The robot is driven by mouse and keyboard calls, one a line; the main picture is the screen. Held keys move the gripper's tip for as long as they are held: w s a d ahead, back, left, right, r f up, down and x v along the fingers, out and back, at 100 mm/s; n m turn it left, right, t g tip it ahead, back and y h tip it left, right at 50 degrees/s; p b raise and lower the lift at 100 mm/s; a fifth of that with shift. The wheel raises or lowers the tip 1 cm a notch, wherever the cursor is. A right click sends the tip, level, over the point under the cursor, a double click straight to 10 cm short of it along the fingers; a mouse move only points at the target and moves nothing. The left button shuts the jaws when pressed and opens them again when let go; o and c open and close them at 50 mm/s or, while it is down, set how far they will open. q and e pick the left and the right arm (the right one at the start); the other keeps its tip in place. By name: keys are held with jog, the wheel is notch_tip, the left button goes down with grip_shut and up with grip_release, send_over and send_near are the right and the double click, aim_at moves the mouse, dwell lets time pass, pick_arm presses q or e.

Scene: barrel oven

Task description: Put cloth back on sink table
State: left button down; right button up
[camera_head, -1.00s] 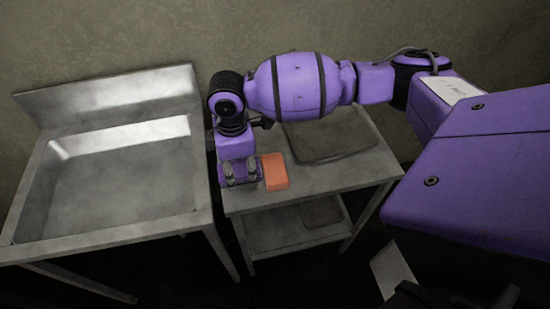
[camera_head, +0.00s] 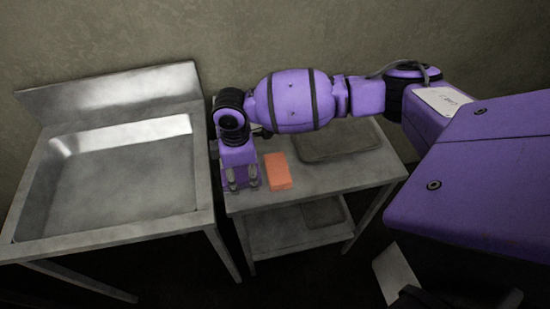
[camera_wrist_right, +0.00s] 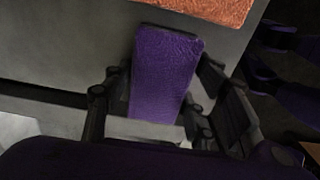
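A purple cloth, flat and rectangular, lies on the grey metal side table (camera_head: 310,185) near its left edge. In the right wrist view the cloth (camera_wrist_right: 165,75) runs lengthwise between my right gripper's fingers. My right gripper (camera_head: 241,178) points down over this spot, its two fingers apart, one on each side of the cloth. A small gap seems to show beside the left finger in the wrist view. In the head view the gripper hides part of the cloth. My left gripper is not in view.
An orange block-like piece (camera_head: 277,171) lies just right of the gripper. A grey tray (camera_head: 338,141) sits at the table's back. A metal sink (camera_head: 115,185) stands to the left, across a narrow gap. A lower shelf (camera_head: 285,230) is under the table.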

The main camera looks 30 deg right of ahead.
aim_at(242, 174)
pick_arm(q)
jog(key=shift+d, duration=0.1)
pick_arm(e)
jog(key=shift+o, duration=1.1)
jog(key=shift+r, duration=0.1)
jog(key=shift+w+r, duration=0.1)
jog(key=shift+r, duration=0.3)
pick_arm(q)
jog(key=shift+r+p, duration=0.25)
jog(key=shift+p, duration=0.15)
pick_arm(e)
notch_tip(242, 174, up, 12)
jog(key=shift+f, duration=0.25)
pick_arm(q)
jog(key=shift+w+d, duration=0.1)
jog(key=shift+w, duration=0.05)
